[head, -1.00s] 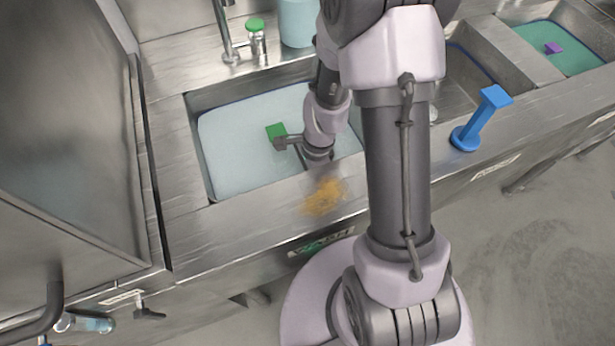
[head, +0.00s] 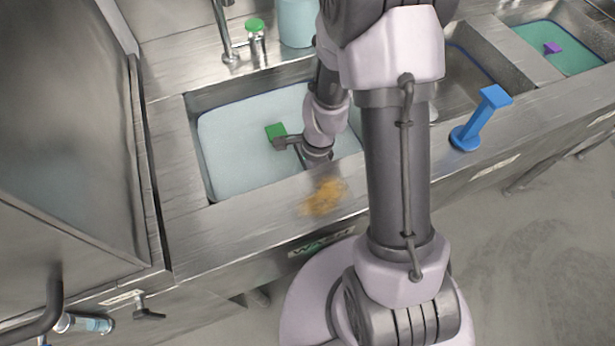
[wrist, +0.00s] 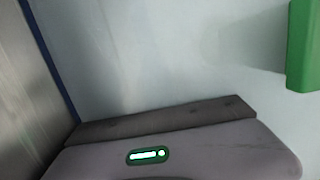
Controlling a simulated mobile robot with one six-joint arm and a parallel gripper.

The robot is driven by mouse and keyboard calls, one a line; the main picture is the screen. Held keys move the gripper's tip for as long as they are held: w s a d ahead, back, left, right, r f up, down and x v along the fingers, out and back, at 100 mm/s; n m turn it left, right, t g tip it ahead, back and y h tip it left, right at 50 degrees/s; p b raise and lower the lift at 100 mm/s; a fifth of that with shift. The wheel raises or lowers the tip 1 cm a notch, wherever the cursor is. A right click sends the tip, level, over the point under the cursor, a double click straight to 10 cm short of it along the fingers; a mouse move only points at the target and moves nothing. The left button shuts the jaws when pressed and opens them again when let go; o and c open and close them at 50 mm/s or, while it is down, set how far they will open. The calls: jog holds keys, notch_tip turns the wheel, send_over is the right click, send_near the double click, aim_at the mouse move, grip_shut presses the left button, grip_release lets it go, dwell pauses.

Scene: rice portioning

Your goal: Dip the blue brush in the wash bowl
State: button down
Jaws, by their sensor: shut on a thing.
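The blue brush (head: 482,120) stands on the steel counter to the right of my arm, with its handle leaning up to a square blue top. My gripper (head: 281,141) is well to the left of it, low over the wash bowl (head: 235,165), a sink basin of pale blue water. The gripper is shut on a green thing (head: 276,131), of which only a block-like part shows. The green thing also shows at the right edge of the wrist view (wrist: 303,45). The fingertips and its lower part are hidden.
An orange-yellow smear (head: 325,197) lies on the counter's front ledge. A tap (head: 224,35) and a green-capped bottle (head: 256,40) stand behind the bowl. A basin with green liquid (head: 575,55) and a small purple block (head: 552,48) is at far right.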

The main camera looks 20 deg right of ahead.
jog(key=shift+s+f, duration=0.3)
jog(key=shift+s, duration=0.05)
notch_tip(320, 180, up, 23)
jog(key=p, duration=2.1)
jog(key=shift+w, duration=0.35)
jog(key=shift+f, duration=0.1)
